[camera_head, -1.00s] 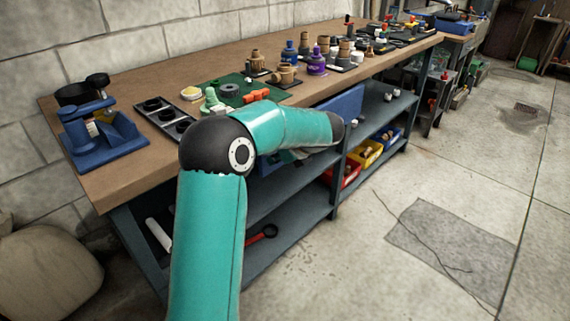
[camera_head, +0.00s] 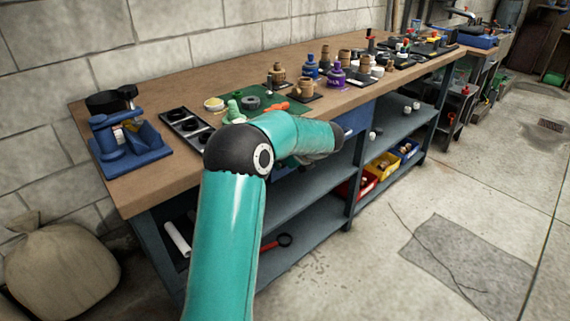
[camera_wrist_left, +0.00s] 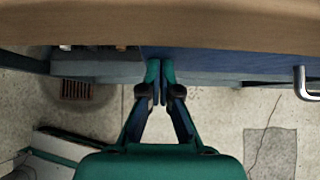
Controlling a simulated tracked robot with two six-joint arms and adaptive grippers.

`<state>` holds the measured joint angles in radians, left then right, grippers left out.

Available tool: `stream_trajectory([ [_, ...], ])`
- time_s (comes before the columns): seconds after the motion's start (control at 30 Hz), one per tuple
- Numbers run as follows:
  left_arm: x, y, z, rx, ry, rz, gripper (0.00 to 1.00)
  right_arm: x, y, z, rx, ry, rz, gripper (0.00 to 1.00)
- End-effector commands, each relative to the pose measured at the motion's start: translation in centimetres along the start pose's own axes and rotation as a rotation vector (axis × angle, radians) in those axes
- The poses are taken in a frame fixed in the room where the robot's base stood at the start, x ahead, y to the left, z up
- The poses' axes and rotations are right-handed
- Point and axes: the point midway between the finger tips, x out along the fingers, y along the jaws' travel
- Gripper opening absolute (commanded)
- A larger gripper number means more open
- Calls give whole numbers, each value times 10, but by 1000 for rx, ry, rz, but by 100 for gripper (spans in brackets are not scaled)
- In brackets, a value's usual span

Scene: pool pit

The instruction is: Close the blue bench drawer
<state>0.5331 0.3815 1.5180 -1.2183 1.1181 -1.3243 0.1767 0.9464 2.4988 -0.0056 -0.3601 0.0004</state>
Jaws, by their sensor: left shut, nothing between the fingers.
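The blue bench drawer (camera_head: 357,117) shows as a blue front under the tabletop edge, partly hidden behind my left arm in the head view. In the left wrist view its blue front (camera_wrist_left: 235,65) runs below the brown bench top, with a metal handle (camera_wrist_left: 308,84) at the right. I cannot tell exactly how far the drawer stands out. My left gripper (camera_wrist_left: 160,78) is shut and empty, its fingertips at the left part of the blue front, touching or very close. In the head view the fingers are hidden behind my arm. My right gripper is not in view.
The wooden bench top (camera_head: 185,97) holds a blue fixture (camera_head: 128,143), a green mat and several bottles and fittings. Open shelves below hold red, yellow (camera_head: 382,166) and blue bins. A sack (camera_head: 62,263) lies at the left. The floor at right is clear.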

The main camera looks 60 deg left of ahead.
Motion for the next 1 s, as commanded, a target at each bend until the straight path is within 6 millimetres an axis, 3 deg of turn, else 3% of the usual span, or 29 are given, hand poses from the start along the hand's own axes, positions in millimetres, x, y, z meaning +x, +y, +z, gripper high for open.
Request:
stream_trajectory([
  [0.03, 2, 1, 7, -5, -14, -1, 0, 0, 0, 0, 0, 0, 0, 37],
  [0.23, 0, 1, 5, -7, -15, -1, 0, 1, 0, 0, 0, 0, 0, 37],
  [0.47, -20, 3, -17, -2, -8, -3, 0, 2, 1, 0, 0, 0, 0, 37],
  [0.53, -30, 4, -28, 1, -6, -3, 0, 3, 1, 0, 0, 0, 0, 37],
  [0.8, -93, 2, -27, -1, -5, -5, 0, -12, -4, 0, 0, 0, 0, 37],
  [1.0, -121, 4, -28, -3, -4, -2, 0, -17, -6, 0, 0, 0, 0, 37],
])
